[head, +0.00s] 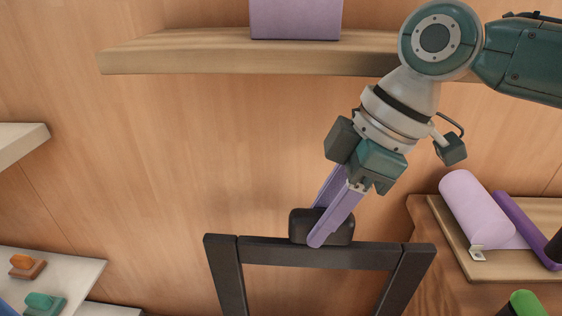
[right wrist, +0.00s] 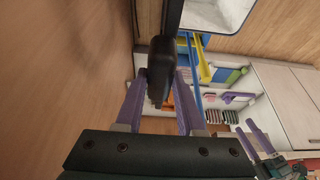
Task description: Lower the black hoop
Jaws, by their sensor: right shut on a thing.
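The black hoop (head: 320,254) is a squared dark frame with a bulky black block (head: 342,233) on its top bar. The hoop's lower part runs out of the head view. My right gripper (head: 324,226) reaches down from the upper right, its purple fingers shut on the black block. The right wrist view shows the dark block (right wrist: 159,72) between the two fingers. Small purple fingers (right wrist: 254,142) at the right of that view look like my left gripper; their opening is too small to judge. The left gripper is outside the head view.
A wooden shelf (head: 250,60) with a purple box (head: 295,20) hangs above the hoop. A ledge at right holds a lilac roll (head: 482,208) and a purple bar. Pale shelves (head: 80,275) with small coloured items are at left. Bare wooden wall lies behind.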

